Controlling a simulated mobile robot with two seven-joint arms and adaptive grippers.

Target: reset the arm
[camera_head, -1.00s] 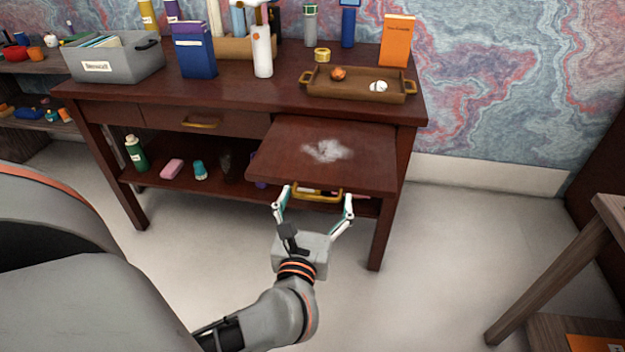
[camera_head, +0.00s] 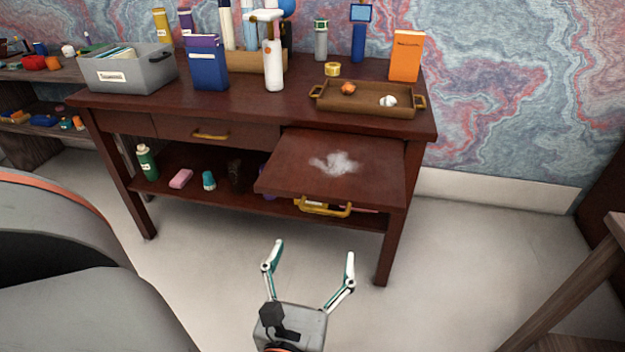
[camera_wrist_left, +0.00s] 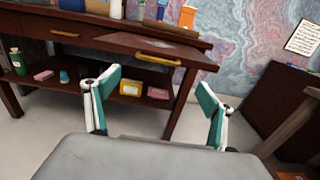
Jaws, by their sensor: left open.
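My left gripper (camera_head: 312,262) is open and empty in the head view, in front of the desk and below the pulled-out board. Its two fingers are spread wide and touch nothing. The left wrist view also shows its open fingers (camera_wrist_left: 158,108), with the desk beyond them. The dark red-brown desk (camera_head: 240,103) has a pulled-out board (camera_head: 290,165) with a white powdery patch (camera_head: 336,163) on top and a brass handle (camera_head: 325,208) at its front. My right gripper is in neither view.
On the desk stand a grey bin (camera_head: 125,75), a blue book (camera_head: 208,70), a white bottle (camera_head: 273,65), a brown tray (camera_head: 365,108) and an orange book (camera_head: 406,56). A wooden table (camera_head: 575,285) stands at the right. The floor (camera_head: 450,270) between is clear.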

